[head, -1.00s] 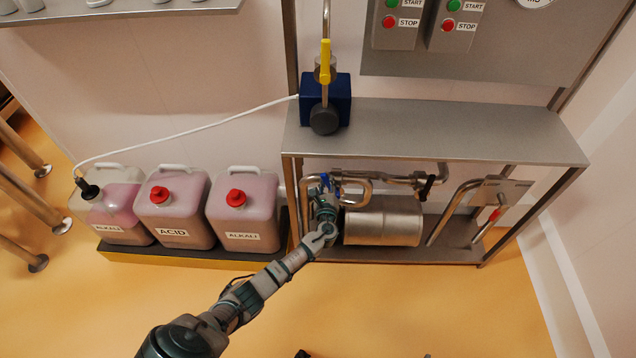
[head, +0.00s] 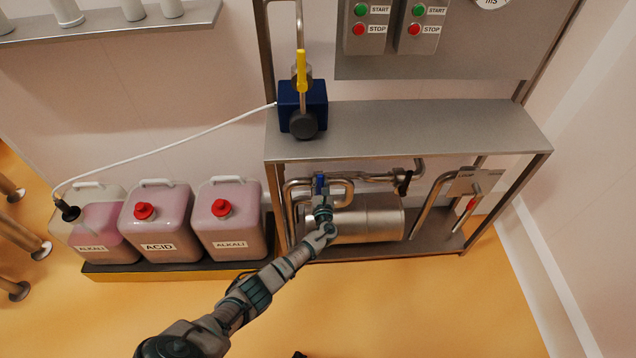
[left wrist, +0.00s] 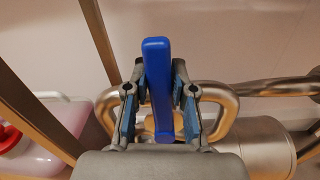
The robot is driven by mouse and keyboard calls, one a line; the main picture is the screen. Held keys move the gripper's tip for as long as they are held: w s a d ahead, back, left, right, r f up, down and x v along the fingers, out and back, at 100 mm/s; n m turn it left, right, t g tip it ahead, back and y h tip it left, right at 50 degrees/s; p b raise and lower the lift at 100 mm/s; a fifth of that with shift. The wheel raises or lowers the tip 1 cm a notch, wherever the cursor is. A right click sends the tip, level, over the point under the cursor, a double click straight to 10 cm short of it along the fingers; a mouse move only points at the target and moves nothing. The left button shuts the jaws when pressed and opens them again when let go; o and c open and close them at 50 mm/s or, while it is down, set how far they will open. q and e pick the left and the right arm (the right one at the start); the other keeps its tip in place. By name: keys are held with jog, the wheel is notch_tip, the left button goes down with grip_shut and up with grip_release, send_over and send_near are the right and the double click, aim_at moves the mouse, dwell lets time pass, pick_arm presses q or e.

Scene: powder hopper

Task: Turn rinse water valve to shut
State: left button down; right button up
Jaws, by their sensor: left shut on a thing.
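The valve's blue lever (head: 320,183) is on the steel pipework under the shelf, and it is a long blue bar in the left wrist view (left wrist: 158,85). I take it for the rinse water valve, though no label on it is readable. My left gripper (head: 321,203) is at the lever. In the left wrist view its two fingers (left wrist: 158,102) are closed in on either side of the bar, which stands upright in that picture. The valve body is mostly hidden behind the lever and my gripper.
A steel cylinder (head: 368,219) lies right of the valve, with curved pipes around it. A black-handled valve (head: 404,182) and a red handle (head: 471,203) are further right. Pink-filled canisters (head: 157,224) stand left. The shelf (head: 430,125) overhangs the pipework.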

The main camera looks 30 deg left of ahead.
pick_arm(q)
jog(key=shift+w+d+f, duration=0.1)
jog(key=shift+d, duration=0.6)
jog(key=c, duration=1.1)
grip_release()
jog(key=shift+w, duration=0.1)
jog(key=shift+o, duration=0.5)
jog(key=shift+w+d+f, duration=0.1)
jog(key=shift+w+f, duration=0.05)
jog(key=shift+f, duration=0.05)
jog(key=shift+r, duration=0.15)
pick_arm(e)
jog(key=shift+w+d+f, duration=0.15)
jog(key=shift+w+d, duration=0.1)
pick_arm(q)
jog(key=shift+a+r, duration=0.1)
jog(key=shift+a, duration=0.15)
pick_arm(e)
jog(key=shift+a, duration=0.1)
pick_arm(q)
jog(key=v, duration=1.2)
pick_arm(e)
jog(key=shift+s, duration=0.1)
pick_arm(q)
jog(key=shift+a, duration=0.15)
